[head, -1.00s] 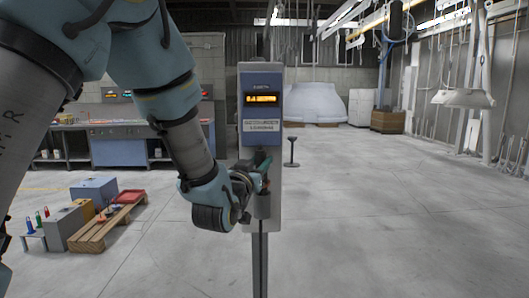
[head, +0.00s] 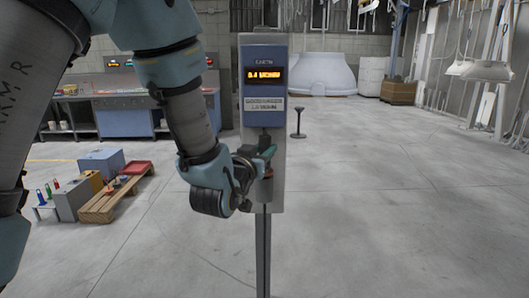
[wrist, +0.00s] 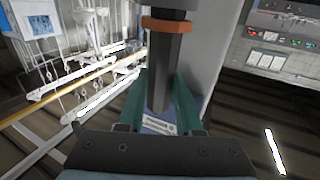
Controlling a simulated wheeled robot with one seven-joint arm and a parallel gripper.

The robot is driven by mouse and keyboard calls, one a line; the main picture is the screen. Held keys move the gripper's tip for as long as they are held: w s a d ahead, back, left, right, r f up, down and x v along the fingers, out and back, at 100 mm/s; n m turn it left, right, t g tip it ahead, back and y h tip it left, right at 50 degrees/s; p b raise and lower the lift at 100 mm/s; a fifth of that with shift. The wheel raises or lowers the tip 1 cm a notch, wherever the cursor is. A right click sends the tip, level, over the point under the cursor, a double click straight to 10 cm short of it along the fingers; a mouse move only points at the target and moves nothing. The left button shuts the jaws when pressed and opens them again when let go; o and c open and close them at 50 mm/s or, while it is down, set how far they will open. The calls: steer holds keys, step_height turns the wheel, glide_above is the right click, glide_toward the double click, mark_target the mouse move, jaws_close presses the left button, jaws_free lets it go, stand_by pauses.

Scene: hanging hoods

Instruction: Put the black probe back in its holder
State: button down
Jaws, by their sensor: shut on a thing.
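The black probe (wrist: 160,80), a dark shaft with an orange ring (wrist: 167,25), is between the teal fingers of my gripper (wrist: 158,112) in the wrist view. In the head view my gripper (head: 266,154) is shut on the probe in front of the blue and grey display post (head: 262,98). The probe's black end (head: 264,138) shows above the fingers and its orange part below them. A grey cup-like holder (head: 264,192) on the post is directly below. Whether the probe's lower end is inside it or just above it, I cannot tell.
A pallet (head: 115,199) with boxes and small coloured items lies at left. A workbench (head: 125,117) stands behind it. A small dark stand (head: 298,122) is beyond the post. Hanging hoods (head: 487,70) are at upper right. The floor at right is clear.

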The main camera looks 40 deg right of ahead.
steer(key=c, duration=0.8)
jaws_free()
steer(key=shift+f, duration=0.4)
steer(key=shift+o, duration=1.1)
steer(key=shift+r, duration=0.15)
steer(key=shift+s+a+f, duration=0.15)
steer(key=shift+a+f, duration=0.1)
steer(key=shift+f, duration=0.1)
steer(key=b+v, duration=0.5)
steer(key=b, duration=0.2)
steer(key=shift+a, duration=0.1)
